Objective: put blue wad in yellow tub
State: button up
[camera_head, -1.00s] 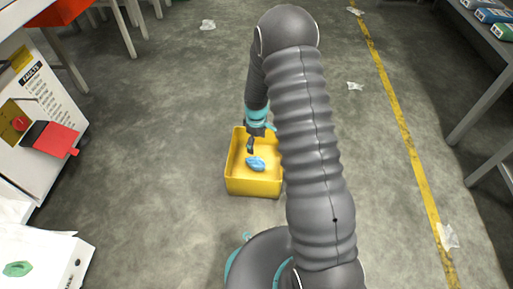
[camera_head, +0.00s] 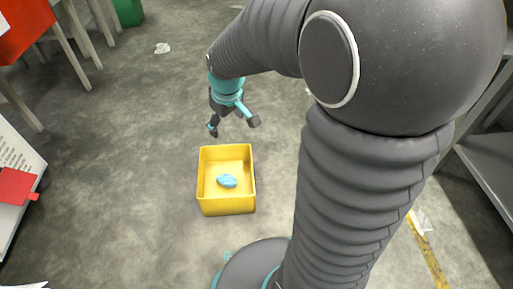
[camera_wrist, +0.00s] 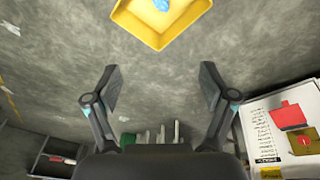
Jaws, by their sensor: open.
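The blue wad (camera_head: 227,181) lies on the floor of the yellow tub (camera_head: 206,203), inside its walls. The tub stands on the grey concrete floor. My gripper (camera_head: 233,128) is open and empty, raised above and behind the tub in the head view. In the wrist view my gripper (camera_wrist: 159,92) shows its two fingers spread wide with nothing between them. The wrist view also shows part of the yellow tub (camera_wrist: 150,38) at the top edge, with the blue wad (camera_wrist: 161,4) in it, cut off by the frame.
A white machine with a red part (camera_head: 17,186) stands at the left. A green bin (camera_head: 128,12) and table legs are at the back left. Crumpled white scraps (camera_head: 162,48) lie on the floor. A grey shelf (camera_head: 490,170) is at the right. The floor around the tub is clear.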

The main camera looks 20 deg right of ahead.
jog(key=s+r+m+t, duration=0.1)
jog(key=s+r, duration=0.3)
jog(key=s, duration=0.6)
jog(key=s+r+m+t, duration=0.1)
jog(key=s+r+m, duration=0.2)
jog(key=s, duration=0.6)
jog(key=shift+s+r+m+t, duration=0.35)
jog(key=shift+r+m+t, duration=0.05)
jog(key=shift+r, duration=0.9)
